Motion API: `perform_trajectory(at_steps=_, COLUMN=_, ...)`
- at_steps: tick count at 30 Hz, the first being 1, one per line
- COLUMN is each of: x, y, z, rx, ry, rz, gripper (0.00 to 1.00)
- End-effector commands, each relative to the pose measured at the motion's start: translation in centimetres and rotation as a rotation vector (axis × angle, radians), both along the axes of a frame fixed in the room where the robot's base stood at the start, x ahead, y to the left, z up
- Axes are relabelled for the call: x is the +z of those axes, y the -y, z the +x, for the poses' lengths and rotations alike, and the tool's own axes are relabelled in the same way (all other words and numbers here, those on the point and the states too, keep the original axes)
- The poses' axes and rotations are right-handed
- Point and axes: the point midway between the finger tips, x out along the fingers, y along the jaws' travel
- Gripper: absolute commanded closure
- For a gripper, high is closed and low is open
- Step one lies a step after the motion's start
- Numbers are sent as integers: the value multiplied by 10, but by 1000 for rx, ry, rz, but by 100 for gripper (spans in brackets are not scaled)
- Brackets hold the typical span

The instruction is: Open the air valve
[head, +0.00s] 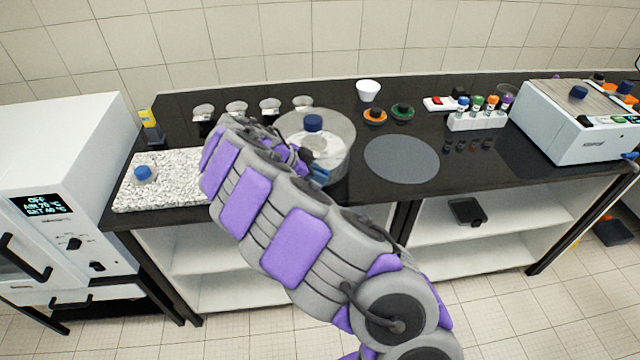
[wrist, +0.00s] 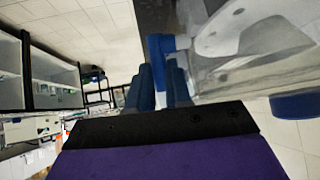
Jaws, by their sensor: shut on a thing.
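A clear round vessel (head: 335,135) with a dark blue lid knob (head: 313,122) stands on the black bench. It fills the upper right of the wrist view (wrist: 250,70), a pale plate showing through its wall. My gripper (head: 319,178) is at the vessel's near side, partly hidden by my arm in the head view. In the wrist view its dark blue fingers (wrist: 158,85) are shut on a brighter blue piece (wrist: 160,45) beside the clear wall. This piece looks like the air valve's handle. Its turn position cannot be told.
A white pebbled tray (head: 150,195) with a blue knob lies left. A grey round mat (head: 401,160) lies right of the vessel. Small metal containers (head: 237,107) stand behind. A bottle rack (head: 478,121) and white machine (head: 575,125) stand farther right. A white oven (head: 60,190) is left.

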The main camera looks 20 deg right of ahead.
Motion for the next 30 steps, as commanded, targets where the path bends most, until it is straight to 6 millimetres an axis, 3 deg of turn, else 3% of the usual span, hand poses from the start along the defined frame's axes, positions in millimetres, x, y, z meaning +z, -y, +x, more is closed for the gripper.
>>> perform_trajectory(at_steps=23, x=0, y=-5, z=2, rx=3, ry=-24, rz=-93, gripper=100)
perform_trajectory(at_steps=24, x=0, y=-5, z=2, rx=3, ry=-24, rz=-93, gripper=78)
perform_trajectory(at_steps=27, x=0, y=-5, z=2, rx=3, ry=-25, rz=-93, gripper=71)
perform_trajectory(at_steps=30, x=0, y=-4, z=1, rx=3, ry=-25, rz=-93, gripper=71)
